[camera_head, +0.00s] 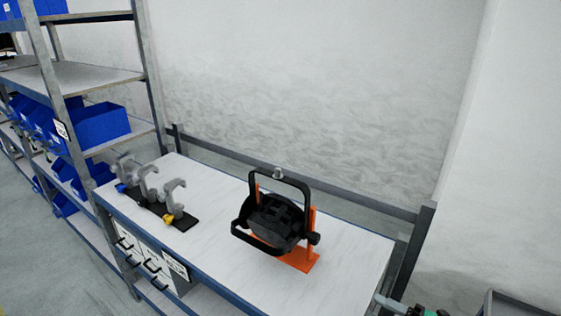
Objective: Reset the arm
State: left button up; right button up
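Neither of my grippers shows in the head view. A black par can (275,219) with a black yoke sits in an orange stand (299,262) at the right part of the white-topped workbench (215,240). A small metal fitting (278,172) shows at the top of the yoke. Several grey hook clamps (148,185) stand in a row on a black base (182,221) at the bench's left end. Yellow and blue knobs show on them.
A metal shelf rack (85,77) with blue bins (101,126) stands to the left. A rail (300,180) runs behind the bench. Partly cut-off green and grey items (424,311) and a grey-rimmed thing (520,302) lie at bottom right. The bench middle is clear.

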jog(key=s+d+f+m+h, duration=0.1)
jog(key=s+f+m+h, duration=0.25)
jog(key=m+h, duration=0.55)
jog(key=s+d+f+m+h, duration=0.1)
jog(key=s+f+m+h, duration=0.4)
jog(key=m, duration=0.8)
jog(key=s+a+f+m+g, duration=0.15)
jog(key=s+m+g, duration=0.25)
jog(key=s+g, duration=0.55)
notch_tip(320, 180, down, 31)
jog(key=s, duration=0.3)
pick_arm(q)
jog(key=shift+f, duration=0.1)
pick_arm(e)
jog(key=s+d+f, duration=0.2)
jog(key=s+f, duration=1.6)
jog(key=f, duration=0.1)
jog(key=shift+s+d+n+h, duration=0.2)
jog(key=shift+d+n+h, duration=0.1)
